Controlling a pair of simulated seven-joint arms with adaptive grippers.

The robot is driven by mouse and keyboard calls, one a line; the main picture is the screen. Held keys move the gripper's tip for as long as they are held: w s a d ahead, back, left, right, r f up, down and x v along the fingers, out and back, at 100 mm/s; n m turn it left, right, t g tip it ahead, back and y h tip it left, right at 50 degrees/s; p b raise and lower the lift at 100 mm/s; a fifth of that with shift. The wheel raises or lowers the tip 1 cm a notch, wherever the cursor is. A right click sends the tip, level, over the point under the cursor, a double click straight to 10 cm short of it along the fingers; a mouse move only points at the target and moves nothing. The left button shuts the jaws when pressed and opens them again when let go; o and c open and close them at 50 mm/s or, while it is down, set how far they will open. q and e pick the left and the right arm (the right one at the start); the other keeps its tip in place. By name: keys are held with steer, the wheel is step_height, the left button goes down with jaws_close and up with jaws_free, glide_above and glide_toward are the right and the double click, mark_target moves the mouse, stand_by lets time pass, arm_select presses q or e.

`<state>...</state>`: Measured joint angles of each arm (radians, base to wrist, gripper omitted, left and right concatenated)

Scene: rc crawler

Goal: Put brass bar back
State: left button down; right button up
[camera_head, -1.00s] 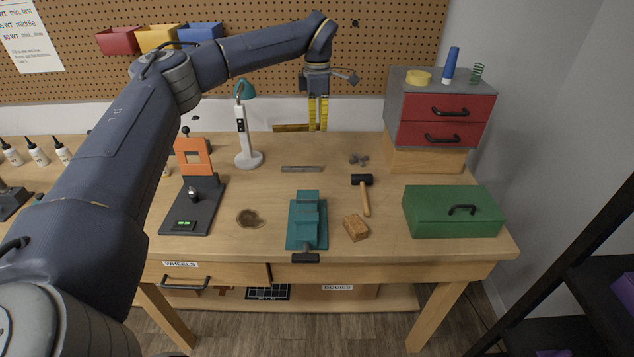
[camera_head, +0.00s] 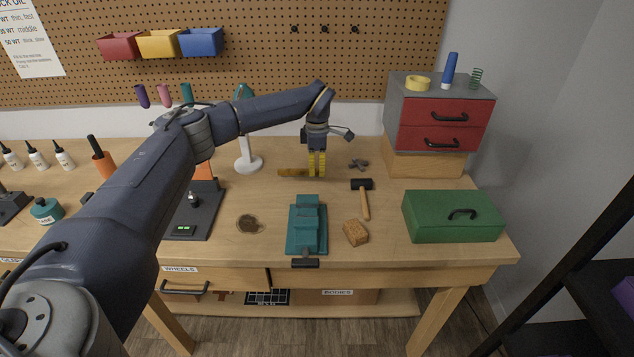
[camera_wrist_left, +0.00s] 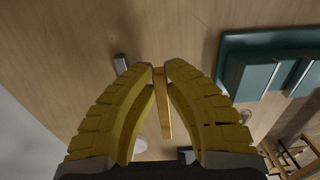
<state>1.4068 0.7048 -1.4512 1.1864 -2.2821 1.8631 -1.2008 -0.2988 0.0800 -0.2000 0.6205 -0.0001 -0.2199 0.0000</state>
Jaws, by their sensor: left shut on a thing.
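The brass bar (camera_head: 292,172) is in the yellow fingers of my left gripper (camera_head: 317,174), sticking out to their left, low over the back middle of the bench. In the left wrist view the brass bar (camera_wrist_left: 163,108) is pinched between the fingertips (camera_wrist_left: 166,68). Whether it touches the bench I cannot tell. The grey metal bar seen earlier on the bench is hidden in the head view; a small grey end (camera_wrist_left: 121,64) shows beside the fingers in the wrist view. My right gripper is out of view.
A teal vise (camera_head: 306,228) stands in front of the gripper. A black-headed hammer (camera_head: 363,196), a sponge-like tan block (camera_head: 356,232) and a green toolbox (camera_head: 452,217) lie to the right. A lamp (camera_head: 248,162) stands left. Dark grey bits (camera_head: 359,164) lie just right of the gripper.

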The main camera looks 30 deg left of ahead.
mark_target(317, 187)
arm_select(q)
steer(key=shift+f, duration=2.55)
steer(key=shift+f, duration=0.1)
steer(key=c, duration=1.5)
jaws_free()
step_height(317, 187, up, 12)
steer(key=shift+r, duration=0.1)
